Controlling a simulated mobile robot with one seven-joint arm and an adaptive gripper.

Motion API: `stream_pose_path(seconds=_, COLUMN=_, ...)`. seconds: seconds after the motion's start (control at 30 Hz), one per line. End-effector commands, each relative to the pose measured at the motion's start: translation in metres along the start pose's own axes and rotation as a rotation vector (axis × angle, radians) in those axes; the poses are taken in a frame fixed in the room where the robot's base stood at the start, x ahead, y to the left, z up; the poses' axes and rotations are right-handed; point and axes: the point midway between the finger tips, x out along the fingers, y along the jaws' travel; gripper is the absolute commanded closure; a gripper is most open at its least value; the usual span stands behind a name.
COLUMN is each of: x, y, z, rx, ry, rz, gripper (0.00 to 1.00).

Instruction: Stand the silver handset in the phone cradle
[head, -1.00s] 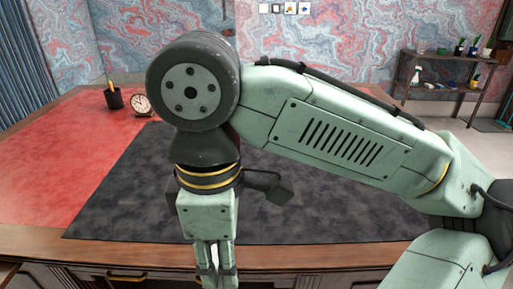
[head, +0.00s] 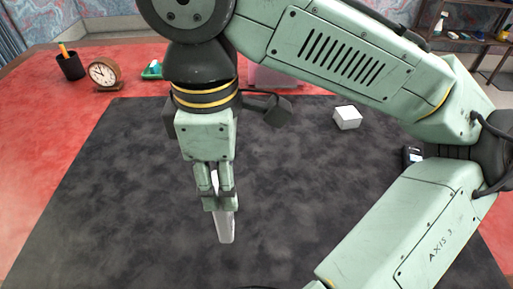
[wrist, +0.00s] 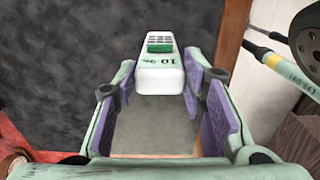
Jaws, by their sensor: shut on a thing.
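The silver handset (head: 225,225) hangs below my gripper (head: 220,192) in the head view, long side near vertical and slightly tilted, over the dark desk mat. My gripper is shut on its upper part. In the wrist view the handset (wrist: 160,75) shows between the fingers (wrist: 162,110), with a small green screen and keys at its far end. A dark device (head: 412,156) at the right, partly hidden by my arm, may be the phone cradle; I cannot tell for sure.
A white box (head: 347,118) sits on the mat's back right. A clock (head: 103,73), a pen cup (head: 70,65) and a green item (head: 152,70) stand at the back left. A pinkish object (head: 275,75) is partly hidden behind my arm. The mat's left and middle (head: 120,200) are clear.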

Motion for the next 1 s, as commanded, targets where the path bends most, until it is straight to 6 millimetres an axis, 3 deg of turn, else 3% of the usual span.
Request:
stream_pose_path(seconds=0.53, x=0.009, y=0.111, z=0.059, rx=0.005, ry=0.002, rz=-0.003, gripper=1.0)
stream_pose_path(seconds=0.87, x=0.014, y=0.142, z=0.075, rx=0.003, ry=0.002, rz=-0.002, gripper=1.0)
stream_pose_path(seconds=1.0, x=0.039, y=0.139, z=0.073, rx=-0.002, ry=0.003, rz=-0.003, gripper=1.0)
